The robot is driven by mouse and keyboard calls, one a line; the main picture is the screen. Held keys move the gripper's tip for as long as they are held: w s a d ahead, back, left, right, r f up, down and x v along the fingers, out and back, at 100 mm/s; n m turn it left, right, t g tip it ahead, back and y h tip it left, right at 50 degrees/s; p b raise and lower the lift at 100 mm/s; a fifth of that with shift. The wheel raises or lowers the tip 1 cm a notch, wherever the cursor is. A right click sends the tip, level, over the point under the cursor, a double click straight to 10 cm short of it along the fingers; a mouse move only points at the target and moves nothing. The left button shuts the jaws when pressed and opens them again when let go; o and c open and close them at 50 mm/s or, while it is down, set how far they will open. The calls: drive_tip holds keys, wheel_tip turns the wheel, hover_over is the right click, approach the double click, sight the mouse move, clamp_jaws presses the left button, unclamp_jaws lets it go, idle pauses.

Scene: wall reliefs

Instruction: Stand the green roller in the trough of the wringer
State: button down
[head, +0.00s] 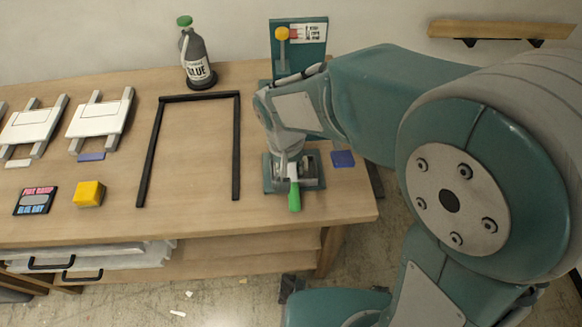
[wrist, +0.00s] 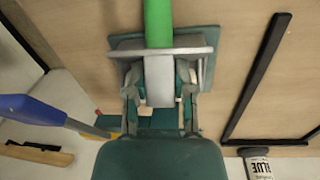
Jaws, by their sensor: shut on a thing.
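The green roller has a bright green end (head: 294,196) and a pale grey part. In the wrist view the green end (wrist: 158,22) points away from my gripper, and the pale part sits between the fingers. My gripper (wrist: 159,92) is shut on this pale part; in the head view the gripper (head: 289,160) is partly hidden by my wrist. The wringer (head: 270,187), a teal base with grey plates, lies right at the roller, near the table's front right. Its grey plate (wrist: 120,52) crosses behind the roller. I cannot tell whether the roller rests in the trough.
A black frame (head: 152,150) lies left of the wringer. A blue piece (head: 343,158) lies just right of it; a blue-ended tool (wrist: 30,108) shows in the wrist view.

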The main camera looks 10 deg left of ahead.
drive_tip(key=shift+a+f, duration=0.1)
drive_tip(key=shift+f, duration=0.05)
drive_tip(key=shift+c, duration=2.3)
unclamp_jaws()
drive_tip(key=shift+a, duration=0.1)
drive_tip(key=shift+f, duration=0.1)
wheel_tip(320, 180, up, 11)
drive_tip(key=a, duration=0.2)
drive_tip(key=s+d+r+t, duration=0.1)
drive_tip(key=s+d, duration=0.2)
drive_tip(key=d, duration=0.4)
drive_tip(key=s+d+r+m+t, duration=0.1)
drive_tip(key=s+d+r+t, duration=0.1)
drive_tip(key=d, duration=0.6)
drive_tip(key=s+d+r+t+y, duration=0.1)
drive_tip(key=s+d+t, duration=0.1)
drive_tip(key=s+d, duration=0.2)
drive_tip(key=d, duration=0.3)
drive_tip(key=shift+d+r+m, duration=0.3)
drive_tip(key=shift+r, duration=0.05)
drive_tip(key=shift+o, duration=0.8)
drive_tip(key=shift+s+d, duration=0.2)
drive_tip(key=shift+s, duration=0.05)
